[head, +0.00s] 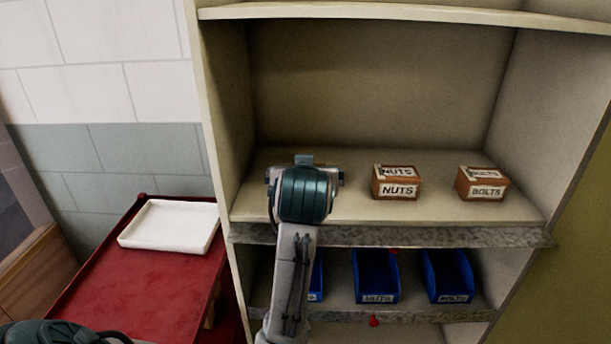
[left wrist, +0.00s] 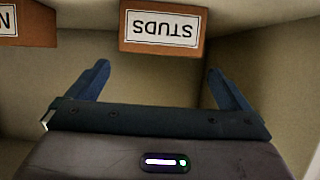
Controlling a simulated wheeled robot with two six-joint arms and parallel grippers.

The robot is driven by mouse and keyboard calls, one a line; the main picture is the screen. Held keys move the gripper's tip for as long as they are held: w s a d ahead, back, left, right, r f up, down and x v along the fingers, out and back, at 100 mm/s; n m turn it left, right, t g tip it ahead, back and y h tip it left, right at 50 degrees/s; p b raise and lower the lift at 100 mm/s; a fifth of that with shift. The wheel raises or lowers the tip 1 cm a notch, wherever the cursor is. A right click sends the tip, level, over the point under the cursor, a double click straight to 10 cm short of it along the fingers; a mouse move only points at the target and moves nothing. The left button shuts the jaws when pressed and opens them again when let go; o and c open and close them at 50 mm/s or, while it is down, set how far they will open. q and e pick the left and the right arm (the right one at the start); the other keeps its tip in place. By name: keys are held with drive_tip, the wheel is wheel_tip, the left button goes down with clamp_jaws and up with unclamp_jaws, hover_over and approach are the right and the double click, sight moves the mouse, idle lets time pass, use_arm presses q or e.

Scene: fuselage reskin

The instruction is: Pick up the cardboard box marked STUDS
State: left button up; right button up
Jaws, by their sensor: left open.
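The cardboard box marked STUDS (left wrist: 163,28) shows in the left wrist view, its label upside down, at the top middle. It stands ahead of my left gripper (left wrist: 157,82), whose two dark fingers are spread wide and empty. The box is beyond the fingertips, roughly centred between them, with no contact visible. In the head view my left gripper (head: 304,168) is at the left part of the middle shelf; its wrist hides the STUDS box and the fingers. My right gripper is in neither view.
Cardboard boxes marked NUTS (head: 397,183) and BOLTS (head: 482,184) stand to the right on the same shelf (head: 350,207). Blue bins (head: 376,276) sit on the shelf below. The shelf unit's left side wall (head: 222,120) is close. A white tray (head: 170,226) lies on a red cart (head: 120,285).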

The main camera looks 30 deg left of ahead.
use_arm(q)
drive_tip(key=shift+w+a+f, duration=0.1)
drive_tip(key=shift+w+a, duration=0.2)
drive_tip(key=shift+x, duration=0.8)
drive_tip(key=shift+w+a+f+p, duration=0.2)
drive_tip(key=shift+w+p, duration=0.1)
drive_tip(key=p+x, duration=0.2)
drive_tip(key=x, duration=0.2)
drive_tip(key=shift+f, duration=0.1)
drive_tip(key=shift+w+a+f, duration=0.2)
drive_tip(key=shift+w+f, duration=0.15)
drive_tip(key=shift+w, duration=0.1)
drive_tip(key=shift+d+r, duration=0.1)
drive_tip(key=c, duration=1.1)
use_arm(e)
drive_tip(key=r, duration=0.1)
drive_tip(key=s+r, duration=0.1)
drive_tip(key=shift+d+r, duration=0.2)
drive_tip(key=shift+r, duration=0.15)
